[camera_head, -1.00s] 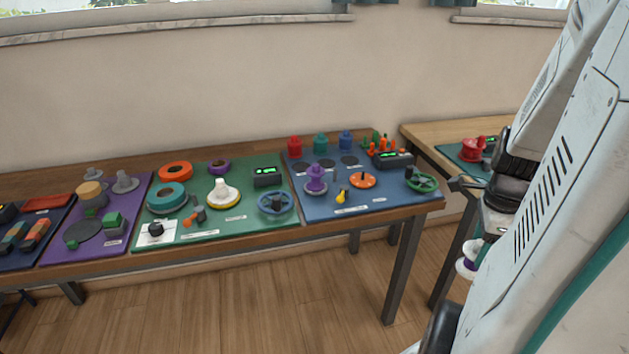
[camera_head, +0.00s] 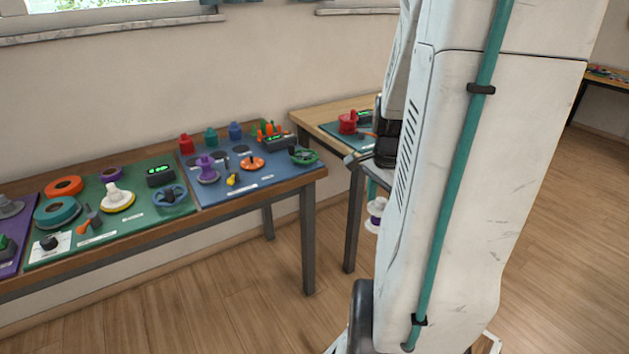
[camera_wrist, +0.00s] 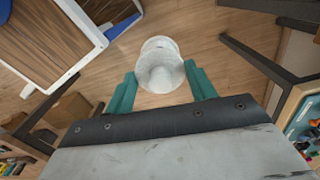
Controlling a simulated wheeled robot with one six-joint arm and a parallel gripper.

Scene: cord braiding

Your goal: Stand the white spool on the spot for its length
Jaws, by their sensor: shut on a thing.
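The white spool (camera_head: 376,216) hangs at the left edge of my arm in the head view, in front of the right-hand table, with a purple band around its middle. In the wrist view the white spool (camera_wrist: 160,66) is between the teal fingers of my gripper (camera_wrist: 161,74), above the wooden floor. My gripper is shut on it. In the head view my arm hides most of the gripper. I cannot tell which spot is marked for the spool's length.
A long table carries a green mat (camera_head: 138,222) and a blue mat (camera_head: 283,182) with spools, rings and displays. A second table (camera_head: 310,115) at the right holds a red spool (camera_head: 348,124). My arm covers part of it. The floor (camera_head: 230,290) before the tables is clear.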

